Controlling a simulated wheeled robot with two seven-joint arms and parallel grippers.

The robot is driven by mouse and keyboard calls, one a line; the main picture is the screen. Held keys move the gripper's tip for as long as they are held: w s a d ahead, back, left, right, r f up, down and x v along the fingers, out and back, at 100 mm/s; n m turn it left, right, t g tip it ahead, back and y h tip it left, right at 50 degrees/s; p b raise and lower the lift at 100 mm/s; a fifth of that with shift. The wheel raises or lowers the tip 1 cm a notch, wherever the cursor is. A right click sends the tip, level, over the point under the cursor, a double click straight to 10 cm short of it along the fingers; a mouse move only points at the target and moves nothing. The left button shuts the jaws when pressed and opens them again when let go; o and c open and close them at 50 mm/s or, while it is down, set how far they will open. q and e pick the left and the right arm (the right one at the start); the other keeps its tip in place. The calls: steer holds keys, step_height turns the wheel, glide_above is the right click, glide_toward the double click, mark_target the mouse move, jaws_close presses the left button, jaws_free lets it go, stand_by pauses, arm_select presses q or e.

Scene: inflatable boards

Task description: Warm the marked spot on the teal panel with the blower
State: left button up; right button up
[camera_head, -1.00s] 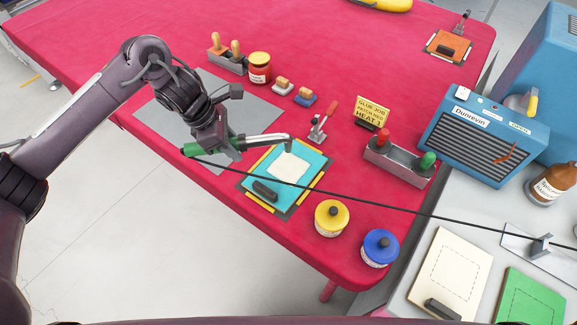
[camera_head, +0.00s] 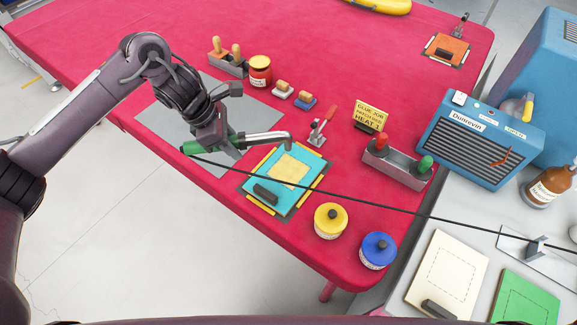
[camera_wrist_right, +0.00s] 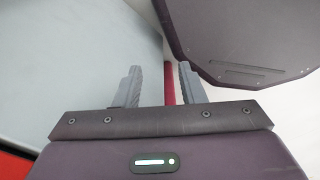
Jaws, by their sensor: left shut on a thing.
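My left gripper (camera_head: 226,146) is shut on the green-handled blower (camera_head: 264,137). The blower's bent grey nozzle points down over the upper edge of the teal panel (camera_head: 283,204), just above a pale yellow square patch (camera_head: 290,168). I cannot tell the exact gap between nozzle and patch. The panel lies on a dark board with yellow edge strips, and a black block (camera_head: 265,190) sits on its lower left part. My right gripper (camera_wrist_right: 160,86) shows in the right wrist view, open and empty, away from the panel.
A black cable crosses over the panel's lower part toward the right. Yellow (camera_head: 331,222) and blue (camera_head: 378,251) lidded pots stand at the lower right. A red-handled clamp (camera_head: 320,130), a sign (camera_head: 370,114) and a grey tool holder (camera_head: 397,170) stand to the right.

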arm_select(q)
step_height(320, 180, up, 10)
steer(key=p, duration=0.7)
steer(key=shift+r, duration=0.1)
